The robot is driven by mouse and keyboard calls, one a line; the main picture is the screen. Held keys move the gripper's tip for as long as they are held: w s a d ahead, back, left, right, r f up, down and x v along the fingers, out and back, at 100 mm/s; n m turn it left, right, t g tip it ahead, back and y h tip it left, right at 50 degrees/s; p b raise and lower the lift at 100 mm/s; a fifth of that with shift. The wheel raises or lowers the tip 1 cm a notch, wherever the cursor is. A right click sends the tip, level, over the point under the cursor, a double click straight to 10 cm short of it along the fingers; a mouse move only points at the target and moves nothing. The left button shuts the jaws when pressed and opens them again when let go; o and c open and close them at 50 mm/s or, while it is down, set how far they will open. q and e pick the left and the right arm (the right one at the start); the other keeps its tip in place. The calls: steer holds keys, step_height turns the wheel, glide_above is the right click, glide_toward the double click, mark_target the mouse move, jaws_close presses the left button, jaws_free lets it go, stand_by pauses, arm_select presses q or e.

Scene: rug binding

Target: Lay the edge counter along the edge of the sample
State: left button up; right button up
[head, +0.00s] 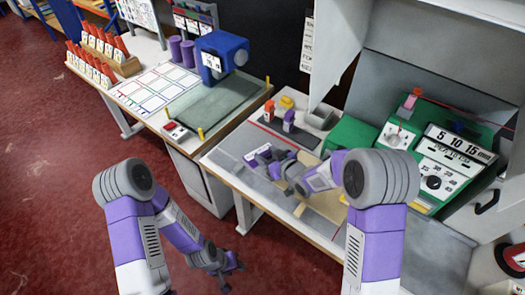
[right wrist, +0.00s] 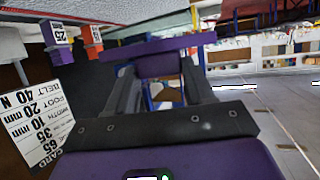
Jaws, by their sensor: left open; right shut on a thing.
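My right gripper (head: 272,163) is over the workbench in the head view. It is shut on a purple bar-shaped piece, which I take to be the edge counter (right wrist: 160,52); in the right wrist view it spans across the dark fingers. A flat tan piece (head: 325,203), which may be the sample, lies on the bench beneath my right forearm and is partly hidden by it. I cannot tell whether the held piece touches anything. My left gripper (head: 229,278) hangs low in front of the bench, open and empty, over the red floor.
A green machine (head: 440,155) with dials stands at the bench's right, under a raised grey cover. A dark tray (head: 285,130) with small coloured pieces lies behind the right gripper. A blue machine (head: 222,55) stands on the left bench. The bench's front edge (head: 270,215) is near.

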steer(key=shift+d, duration=0.15)
stand_by(0.4)
steer(key=s+d+f+m+t+h, duration=0.1)
steer(key=s+d+m+h, duration=0.1)
steer(key=d, duration=0.3)
steer(key=s+d+f+m+h, duration=0.1)
steer(key=s+d+m+h, duration=0.1)
steer(key=s+d+h, duration=0.1)
steer(key=s+d+f+m+t+h, duration=0.1)
steer(key=s+d+m+h, duration=0.2)
steer(key=d, duration=0.4)
steer(key=shift+s+d+f+t, duration=0.2)
steer(key=shift+s+d+t, duration=0.1)
steer(key=shift+s, duration=0.1)
steer(key=shift+a, duration=0.1)
